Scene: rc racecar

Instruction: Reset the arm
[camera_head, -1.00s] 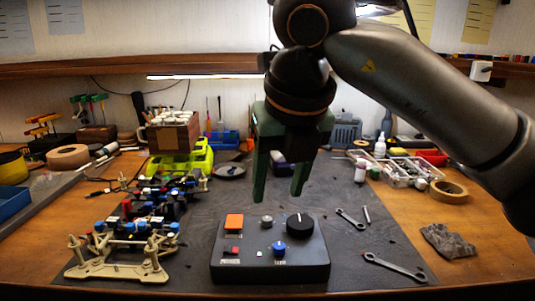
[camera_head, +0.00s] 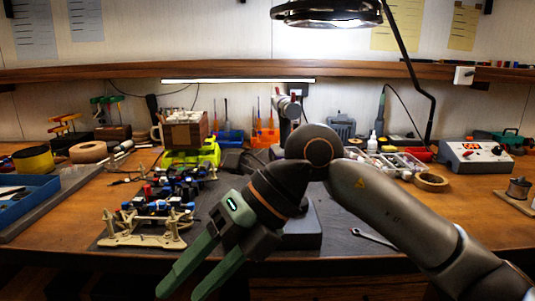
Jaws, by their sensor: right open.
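My right arm comes in from the right, and its green-fingered right gripper (camera_head: 190,278) points down and to the left at the front of the bench. The two fingers are apart with nothing between them. The black control box (camera_head: 303,232) lies behind the gripper and arm; its knob and buttons are hidden. The racecar chassis (camera_head: 150,225) with tan front parts stands on the dark mat just left of the gripper, apart from it. My left gripper is not in view.
A blue tray (camera_head: 25,205) sits at the left edge. A power supply (camera_head: 475,158) and tape roll (camera_head: 431,182) are at the right. A lamp (camera_head: 330,12) hangs above.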

